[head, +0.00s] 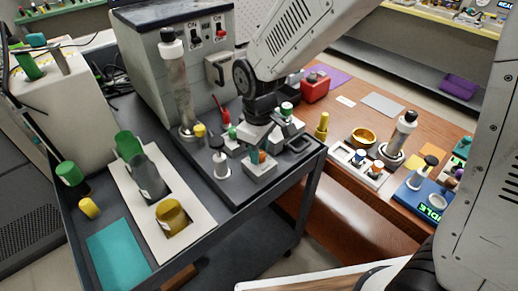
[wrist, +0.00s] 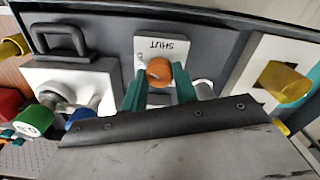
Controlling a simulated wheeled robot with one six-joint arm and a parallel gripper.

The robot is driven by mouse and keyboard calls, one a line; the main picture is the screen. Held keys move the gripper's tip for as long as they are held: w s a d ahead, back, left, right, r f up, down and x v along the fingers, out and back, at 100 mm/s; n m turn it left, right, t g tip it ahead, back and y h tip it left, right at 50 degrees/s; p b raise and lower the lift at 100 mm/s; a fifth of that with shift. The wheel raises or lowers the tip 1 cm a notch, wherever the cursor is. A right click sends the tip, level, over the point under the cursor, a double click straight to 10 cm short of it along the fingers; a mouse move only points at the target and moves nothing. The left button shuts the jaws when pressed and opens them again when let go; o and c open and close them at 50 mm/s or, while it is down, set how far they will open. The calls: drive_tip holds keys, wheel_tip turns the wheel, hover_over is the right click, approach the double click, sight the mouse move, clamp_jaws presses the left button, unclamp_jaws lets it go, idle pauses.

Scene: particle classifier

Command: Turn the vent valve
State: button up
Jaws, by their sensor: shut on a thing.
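The vent valve appears as a round orange knob (wrist: 159,71) on a white plate (wrist: 172,45) with the word SHUT, upside down in the wrist view. My gripper (wrist: 160,84) has its two teal fingers on either side of the knob, closed on it. In the head view my gripper (head: 261,151) reaches down to the white valve block (head: 262,171) on the dark cart top, and only a little of the orange knob (head: 262,157) shows. The knob's pointer direction cannot be made out.
A yellow cylinder (wrist: 287,82) is at right. In the head view a clear column (head: 178,90) and grey control box (head: 190,50) stand behind left. A white-collared post (head: 220,163) is close left.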

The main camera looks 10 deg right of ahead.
sight(261, 155)
drive_tip(key=n, duration=0.5)
drive_tip(key=shift+a+r, duration=0.1)
idle(0.7)
drive_tip(key=o, duration=1)
wheel_tip(261, 155, up, 8)
drive_tip(key=shift+f, duration=0.15)
drive_tip(key=shift+s+d+f+m, duration=0.15)
drive_tip(key=shift+s+d+m, duration=0.1)
drive_tip(key=shift+s+m, duration=0.2)
drive_tip(key=s+d+r+m, duration=0.3)
drive_tip(key=s+d+m, duration=0.2)
drive_tip(key=s+d, duration=0.1)
drive_tip(key=s+d+r+m+t, duration=0.1)
drive_tip(key=s+d+r+m, duration=0.2)
drive_tip(key=s+d, duration=0.3)
drive_tip(key=s+d+r+m, duration=0.3)
drive_tip(key=s+d+m, duration=0.3)
drive_tip(key=d, duration=0.2)
drive_tip(key=shift+s+d+r+m, duration=0.15)
drive_tip(key=shift+s+d+m, duration=0.05)
drive_tip(key=shift+s+m, duration=0.15)
